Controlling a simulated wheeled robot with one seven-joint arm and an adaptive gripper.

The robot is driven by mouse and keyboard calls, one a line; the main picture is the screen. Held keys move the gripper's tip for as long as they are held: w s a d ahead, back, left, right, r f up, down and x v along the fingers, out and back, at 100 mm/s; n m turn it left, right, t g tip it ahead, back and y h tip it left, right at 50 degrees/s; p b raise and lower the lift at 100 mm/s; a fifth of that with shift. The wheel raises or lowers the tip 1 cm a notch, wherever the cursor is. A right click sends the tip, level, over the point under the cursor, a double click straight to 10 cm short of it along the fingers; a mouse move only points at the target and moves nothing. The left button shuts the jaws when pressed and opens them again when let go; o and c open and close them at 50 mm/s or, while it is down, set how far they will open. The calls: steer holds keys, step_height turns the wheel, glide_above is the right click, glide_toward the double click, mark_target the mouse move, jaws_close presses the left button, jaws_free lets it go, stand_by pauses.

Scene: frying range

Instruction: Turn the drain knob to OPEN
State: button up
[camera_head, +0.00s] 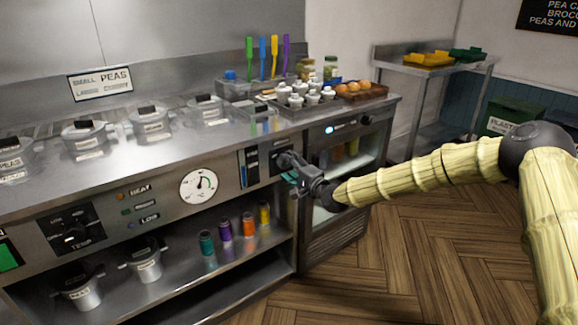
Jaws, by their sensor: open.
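My gripper (290,172), dark with teal parts, is at the front panel of the steel counter, right of the round white gauge. It is open, and its fingertips are at or very close to a small dark control panel (253,165) near the counter's right part. The drain knob cannot be made out clearly; the gripper covers part of that panel. I cannot tell whether the fingers touch a knob, or which way a knob points. My arm reaches in from the right.
A TEMP knob (75,236) is on the panel's left. Coloured bottles (227,231) and pots stand on the shelf below. Lidded pans (152,123), a tray of white shakers (300,97) and food (360,90) crowd the counter top. The wooden floor (420,250) is clear.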

steer(key=v, duration=1)
steer(key=shift+s+d, duration=0.15)
steer(key=shift+s, duration=0.15)
steer(key=s+a+f+n+g+h, duration=0.1)
steer(key=s+f+n+g+h, duration=0.55)
steer(key=s+f, duration=2.3)
steer(key=s+d+f+n+g+h, duration=0.1)
steer(key=s+d+f+g, duration=0.2)
steer(key=s+d, duration=0.45)
steer(key=s+d+f+n+g+h, duration=0.1)
steer(key=s+d+f+n+g, duration=0.2)
steer(key=s, duration=0.8)
steer(key=s+d+f+g+h, duration=0.25)
steer(key=s+d, duration=0.35)
steer(key=s, duration=0.3)
step_height(320, 180, up, 17)
steer(key=p, duration=1.7)
steer(key=shift+s+d, duration=0.45)
